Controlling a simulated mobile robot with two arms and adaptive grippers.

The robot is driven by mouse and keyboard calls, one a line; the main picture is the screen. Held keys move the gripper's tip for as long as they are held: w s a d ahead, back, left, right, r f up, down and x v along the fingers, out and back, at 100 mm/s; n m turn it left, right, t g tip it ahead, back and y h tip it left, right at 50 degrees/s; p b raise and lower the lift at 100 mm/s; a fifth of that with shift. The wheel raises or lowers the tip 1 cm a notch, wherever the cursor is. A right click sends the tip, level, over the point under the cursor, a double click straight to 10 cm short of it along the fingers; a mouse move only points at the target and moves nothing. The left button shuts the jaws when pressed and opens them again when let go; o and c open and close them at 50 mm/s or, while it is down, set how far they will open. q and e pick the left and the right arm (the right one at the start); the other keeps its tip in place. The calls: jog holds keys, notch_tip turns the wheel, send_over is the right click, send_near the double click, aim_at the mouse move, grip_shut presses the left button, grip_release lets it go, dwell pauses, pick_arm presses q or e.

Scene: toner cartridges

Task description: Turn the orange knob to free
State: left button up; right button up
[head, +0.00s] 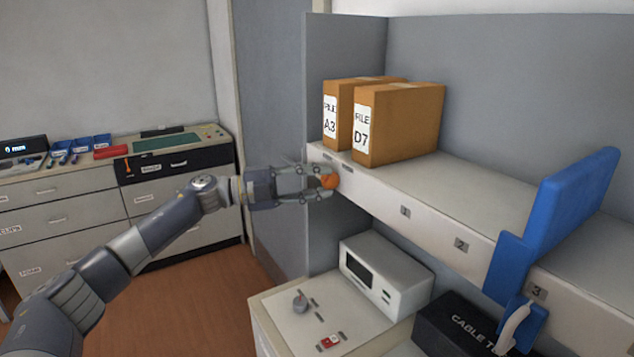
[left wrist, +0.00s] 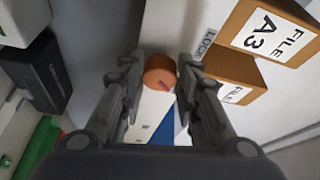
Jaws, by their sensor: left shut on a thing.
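The orange knob (head: 329,181) sits on the front edge of the shelf at its left end. It also shows in the left wrist view (left wrist: 160,72), with a reddish mark on its face and a label beside it that seems to read LOCK. My left gripper (head: 318,183) reaches it from the left, with its fingers on either side of the knob and shut on it. In the left wrist view the two fingers (left wrist: 160,88) flank the knob. My right gripper is not in view.
Two brown file boxes, A3 (head: 338,112) and D7 (head: 398,122), stand on the shelf (head: 480,200) just behind the knob. A blue bracket (head: 560,215) hangs over the shelf at right. A white device (head: 387,275) stands below. Drawers (head: 65,200) are at left.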

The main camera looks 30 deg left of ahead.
pick_arm(q)
jog(key=shift+m, duration=0.3)
jog(key=o, duration=1.1)
jog(key=shift+s+a, duration=0.15)
jog(key=shift+a, duration=0.05)
jog(key=v, duration=1.1)
jog(key=shift+s+a+r, duration=0.1)
jog(key=shift+s+a, duration=0.05)
jog(key=shift+s, duration=0.05)
